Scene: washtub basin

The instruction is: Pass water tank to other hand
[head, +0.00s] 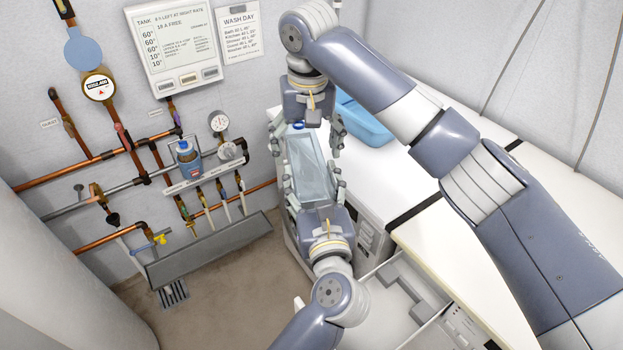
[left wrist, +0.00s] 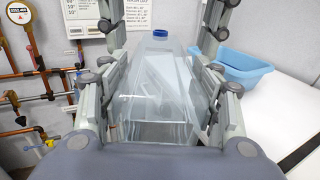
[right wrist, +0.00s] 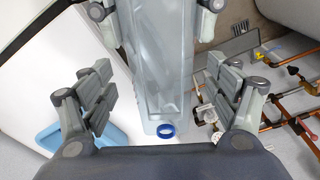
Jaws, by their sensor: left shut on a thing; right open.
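The water tank (head: 308,165) is a clear, pale blue box-shaped container with a blue cap (right wrist: 166,130). My left gripper (head: 315,188) is shut on its lower part and holds it up, with the capped end pointing away from that gripper. The tank also shows between the left fingers in the left wrist view (left wrist: 155,90). My right gripper (head: 307,138) is open at the capped end, with its fingers spread on either side of the tank. In the right wrist view the tank (right wrist: 158,60) lies between these fingers, with visible gaps to both.
A blue basin (head: 362,122) stands on the white counter (head: 400,160) behind the grippers. Copper pipes (head: 95,160), gauges and a grey trough (head: 210,248) are on the left wall. An open drawer (head: 385,305) lies at the lower right.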

